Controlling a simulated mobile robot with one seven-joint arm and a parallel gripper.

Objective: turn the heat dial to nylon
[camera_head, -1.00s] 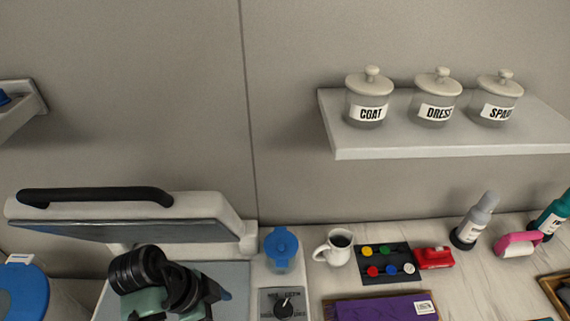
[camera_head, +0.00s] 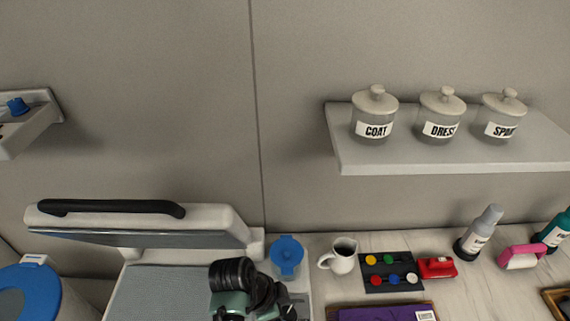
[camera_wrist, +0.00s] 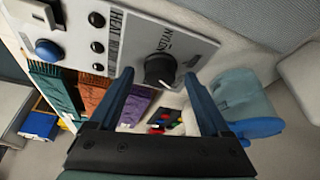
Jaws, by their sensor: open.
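The heat dial (camera_wrist: 160,69) is a round black knob on a pale control panel (camera_wrist: 190,48) in the wrist view. The word NYLON is printed beside it, and HEAT stands further left on the panel. I cannot tell clearly which setting its pointer marks. My gripper (camera_wrist: 158,76) is open, with one blue finger on each side of the dial in this view. I see no clear contact, and the depth between fingertips and dial is hard to judge. In the head view my arm hides the dial and most of its panel.
A blue-lidded container (camera_head: 286,256) stands close behind the panel and shows beside my right finger in the wrist view (camera_wrist: 245,105). The raised press lid (camera_head: 140,235) is to the left. A white jug (camera_head: 338,257) and a dark tray of coloured buttons (camera_head: 391,272) are to the right.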

